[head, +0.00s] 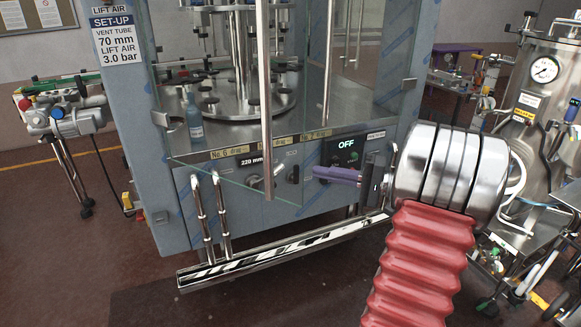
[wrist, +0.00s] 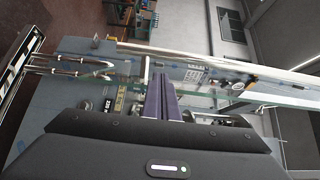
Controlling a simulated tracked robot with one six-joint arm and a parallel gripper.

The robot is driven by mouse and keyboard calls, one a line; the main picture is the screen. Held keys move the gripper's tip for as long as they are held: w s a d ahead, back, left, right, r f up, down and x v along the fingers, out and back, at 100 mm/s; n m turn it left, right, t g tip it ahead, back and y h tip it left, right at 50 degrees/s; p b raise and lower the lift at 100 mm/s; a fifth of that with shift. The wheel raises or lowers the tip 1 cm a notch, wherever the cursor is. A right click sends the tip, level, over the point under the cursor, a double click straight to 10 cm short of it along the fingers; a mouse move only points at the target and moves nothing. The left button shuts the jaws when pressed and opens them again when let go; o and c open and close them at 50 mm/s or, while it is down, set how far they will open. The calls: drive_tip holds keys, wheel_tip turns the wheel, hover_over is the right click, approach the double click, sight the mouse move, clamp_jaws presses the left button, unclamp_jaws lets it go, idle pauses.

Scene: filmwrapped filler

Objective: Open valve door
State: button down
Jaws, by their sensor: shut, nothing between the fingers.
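The filler's glass doors carry tall vertical chrome handles. The left handle (head: 265,100) hangs nearer to me than the right handle (head: 328,60). The left glass pane (head: 225,178) seems to stand out at an angle from the cabinet; its lower edge slants toward me. The right pane looks close to the cabinet front. My gripper (head: 317,173) is shut and empty, its purple fingers pointing left, close to the left pane's free edge. In the wrist view the shut fingers (wrist: 157,80) lie by the glass; I cannot tell whether they touch.
A control panel reading OFF (head: 345,146) sits behind my fingers. A chrome rail (head: 285,250) and bent pipes (head: 207,215) stick out below. A bottle (head: 193,115) stands inside at left. A steel tank (head: 540,75) stands at right. The floor in front is clear.

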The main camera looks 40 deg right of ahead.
sight(288, 166)
drive_tip(key=shift+w+a, duration=0.1)
drive_tip(key=shift+x, duration=4.95)
